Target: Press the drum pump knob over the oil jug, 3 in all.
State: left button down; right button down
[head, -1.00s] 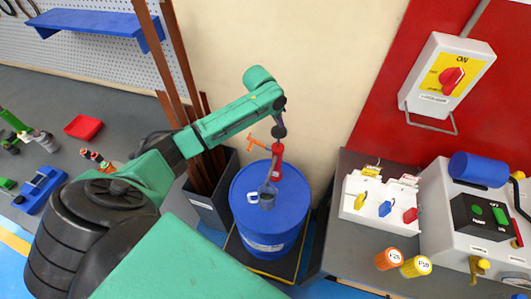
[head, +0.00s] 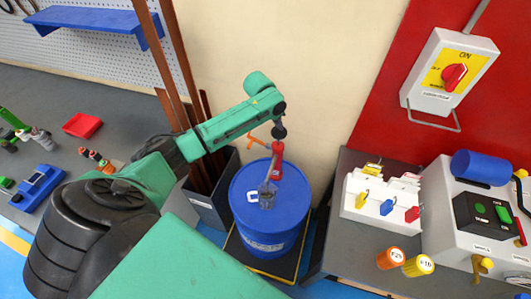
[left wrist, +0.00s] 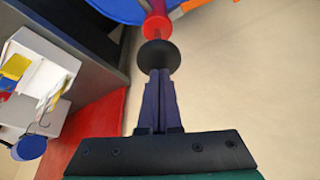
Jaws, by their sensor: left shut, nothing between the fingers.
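The blue drum (head: 285,228) stands on a dark tray with yellow edges. A pump with a red part (head: 277,148) rises from its top, crowned by a black knob (head: 279,132). A small clear grey jug (head: 266,197) sits on the drum lid below the pump. My left gripper (head: 280,121) is directly above the knob. In the left wrist view the closed fingers (left wrist: 158,76) are shut, empty and pointed at the round black knob (left wrist: 155,52), at or very near it; contact is hard to tell. My right gripper is out of view.
Tall brown bars (head: 167,65) stand in a dark bin (head: 208,208) left of the drum. A grey bench (head: 350,237) with a white switch block (head: 352,212) and machine is at right. An orange handle (head: 257,140) sticks out beside the pump.

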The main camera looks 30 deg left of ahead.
aim_at(277, 131)
pick_arm(q)
jog(key=shift+s+f+b, duration=0.15)
jog(key=shift+f+b, duration=0.6)
jog(key=shift+f, duration=1.25)
jog(key=shift+d+f, duration=0.1)
jog(key=shift+f, duration=0.05)
notch_tip(277, 131, up, 3)
jog(key=p, duration=0.2)
jog(key=shift+f+p, duration=0.1)
jog(key=shift+p, duration=0.25)
jog(key=shift+r, duration=2.15)
notch_tip(277, 131, up, 6)
